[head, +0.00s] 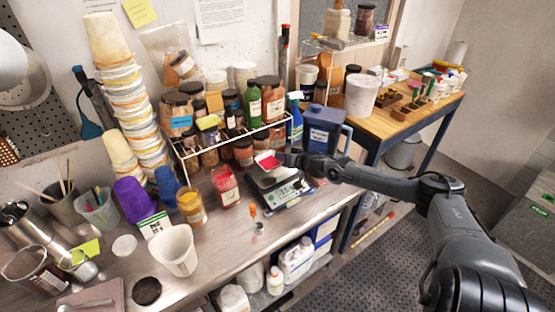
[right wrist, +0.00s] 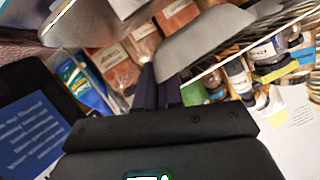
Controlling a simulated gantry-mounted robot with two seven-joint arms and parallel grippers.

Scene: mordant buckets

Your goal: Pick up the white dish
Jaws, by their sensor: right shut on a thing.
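The white dish (head: 267,160), with red stuff in it, is at the digital scale (head: 280,188), over the scale's far left part. My right gripper (head: 288,158) comes in from the right and is shut on the dish's right side. In the right wrist view, the dish's pale curved side (right wrist: 205,48) shows tilted at the dark fingertips (right wrist: 162,85). I cannot tell whether the dish still touches the scale. My left gripper is not in view.
A wire rack (head: 225,140) with several jars stands behind the dish. A blue jug (head: 322,130) is close behind my right gripper. A jar of red powder (head: 225,186) stands left of the scale. A white bucket (head: 175,250) is at the front left.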

